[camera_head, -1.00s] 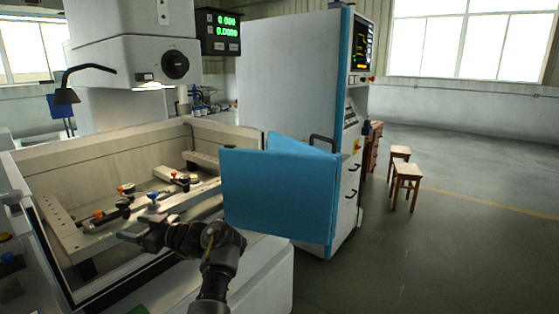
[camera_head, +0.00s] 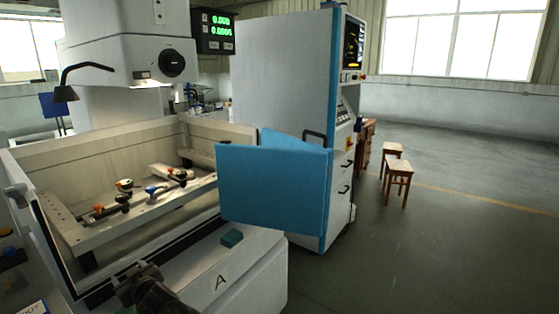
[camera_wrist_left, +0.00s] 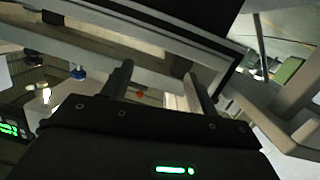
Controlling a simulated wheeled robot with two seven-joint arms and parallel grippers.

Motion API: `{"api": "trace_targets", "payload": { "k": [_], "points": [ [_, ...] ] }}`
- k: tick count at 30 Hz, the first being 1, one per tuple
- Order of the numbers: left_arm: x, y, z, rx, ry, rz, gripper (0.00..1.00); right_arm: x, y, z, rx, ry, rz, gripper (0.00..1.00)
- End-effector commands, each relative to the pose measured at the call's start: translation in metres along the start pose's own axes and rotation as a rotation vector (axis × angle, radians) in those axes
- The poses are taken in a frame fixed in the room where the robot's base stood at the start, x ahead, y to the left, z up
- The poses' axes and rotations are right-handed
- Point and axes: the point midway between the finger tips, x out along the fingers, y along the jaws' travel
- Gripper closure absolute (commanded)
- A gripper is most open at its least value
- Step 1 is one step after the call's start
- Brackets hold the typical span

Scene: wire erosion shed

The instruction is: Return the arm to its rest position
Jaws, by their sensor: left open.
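My left gripper (camera_head: 138,278) is dark and sits low in the head view, in front of the tank's front rim. Most of its arm is cut off by the bottom edge. In the left wrist view the two dark fingers of this gripper (camera_wrist_left: 158,86) stand apart with nothing held between them. My right gripper does not show in either view.
The open machine tank (camera_head: 95,150) holds rails with several coloured clamp knobs. A blue door panel (camera_head: 270,185) juts out right of it. A small teal block (camera_head: 232,238) lies on the tank's front ledge. Two stools (camera_head: 398,175) stand on open floor at right.

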Motion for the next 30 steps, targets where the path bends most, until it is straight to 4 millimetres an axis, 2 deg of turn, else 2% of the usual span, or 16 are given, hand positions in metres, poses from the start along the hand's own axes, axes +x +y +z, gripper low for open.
{"api": "trace_targets", "payload": {
  "k": [1, 2, 5, 8, 9, 12, 15, 18, 24, 30],
  "points": [
    [-0.006, -0.011, 0.021, 0.022, -0.039, 0.065, 0.41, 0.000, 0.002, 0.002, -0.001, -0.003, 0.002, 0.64],
    [-0.013, -0.014, 0.032, 0.034, -0.068, 0.113, 0.41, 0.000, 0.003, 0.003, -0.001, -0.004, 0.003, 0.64],
    [-0.049, -0.029, 0.078, 0.112, -0.203, 0.293, 0.41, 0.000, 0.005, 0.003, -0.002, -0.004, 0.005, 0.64],
    [-0.105, -0.052, 0.123, 0.230, -0.372, 0.460, 0.41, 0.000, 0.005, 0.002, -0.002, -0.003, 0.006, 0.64],
    [-0.131, -0.064, 0.140, 0.285, -0.445, 0.517, 0.41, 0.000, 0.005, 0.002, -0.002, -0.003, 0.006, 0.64],
    [-0.187, -0.093, 0.169, 0.409, -0.594, 0.614, 0.41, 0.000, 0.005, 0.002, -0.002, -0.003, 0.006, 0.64],
    [-0.228, -0.120, 0.185, 0.504, -0.703, 0.667, 0.41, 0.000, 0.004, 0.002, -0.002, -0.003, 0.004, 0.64],
    [-0.261, -0.143, 0.195, 0.584, -0.785, 0.699, 0.41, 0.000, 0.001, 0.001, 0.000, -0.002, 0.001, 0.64],
    [-0.311, -0.183, 0.203, 0.718, -0.908, 0.743, 0.41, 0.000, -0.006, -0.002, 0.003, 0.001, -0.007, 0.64],
    [-0.351, -0.221, 0.203, 0.834, -1.008, 0.760, 0.41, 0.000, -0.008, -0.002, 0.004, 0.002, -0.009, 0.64]
  ]
}}
